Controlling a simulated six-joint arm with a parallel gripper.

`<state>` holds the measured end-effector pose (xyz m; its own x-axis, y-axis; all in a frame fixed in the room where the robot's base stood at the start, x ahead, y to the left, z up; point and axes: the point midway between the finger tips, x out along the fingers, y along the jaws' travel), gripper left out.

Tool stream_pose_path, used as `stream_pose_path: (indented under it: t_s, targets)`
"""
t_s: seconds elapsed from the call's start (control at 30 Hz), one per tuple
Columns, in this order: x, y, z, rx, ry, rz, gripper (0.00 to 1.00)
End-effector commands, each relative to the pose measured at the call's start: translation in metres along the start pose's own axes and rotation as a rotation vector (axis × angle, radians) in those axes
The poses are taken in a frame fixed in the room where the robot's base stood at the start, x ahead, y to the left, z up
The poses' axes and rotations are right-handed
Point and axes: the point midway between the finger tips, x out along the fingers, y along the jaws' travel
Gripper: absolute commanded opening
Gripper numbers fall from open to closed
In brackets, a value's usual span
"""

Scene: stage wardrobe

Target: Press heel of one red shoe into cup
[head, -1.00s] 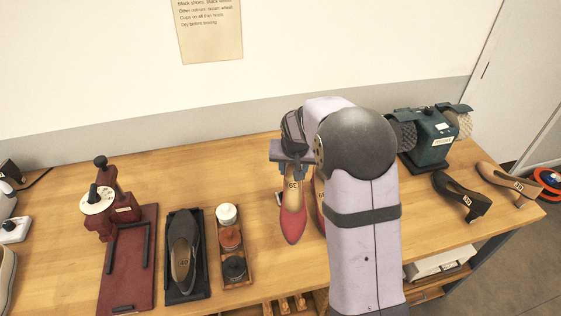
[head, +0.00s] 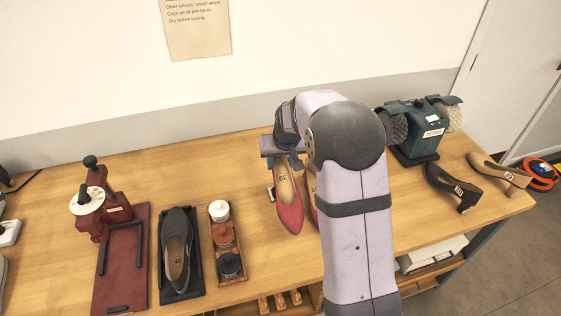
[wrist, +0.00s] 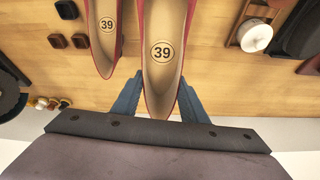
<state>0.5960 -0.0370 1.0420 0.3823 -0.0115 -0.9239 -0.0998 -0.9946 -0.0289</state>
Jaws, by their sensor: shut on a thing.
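One red shoe (head: 289,214), marked 39 inside, points its toe toward the front of the bench. My gripper (wrist: 158,98) is shut on its heel end, with one blue finger on each side. The gripper also shows in the head view (head: 281,158). The other red shoe (wrist: 104,40), also marked 39, lies beside it; in the head view my arm mostly hides it. Small dark square cups (wrist: 57,42) stand on the bench to the left in the wrist view. The heel tip of the held shoe is hidden.
A rack with a white-lidded jar (head: 219,211) and two others stands left of the shoes. Further left are a black shoe (head: 177,240) on a tray and a red press (head: 105,215). A green brush machine (head: 413,135), a dark shoe (head: 452,186) and a tan shoe (head: 497,172) are at right.

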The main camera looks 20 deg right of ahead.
Motion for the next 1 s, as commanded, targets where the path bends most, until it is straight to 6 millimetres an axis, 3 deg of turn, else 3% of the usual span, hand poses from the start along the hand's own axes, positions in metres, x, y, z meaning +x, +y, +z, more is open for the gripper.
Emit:
stream_pose_path:
  t_s: [1.0]
  targets:
    - [0.057,0.002,0.024,0.0,0.0,0.0,0.14]
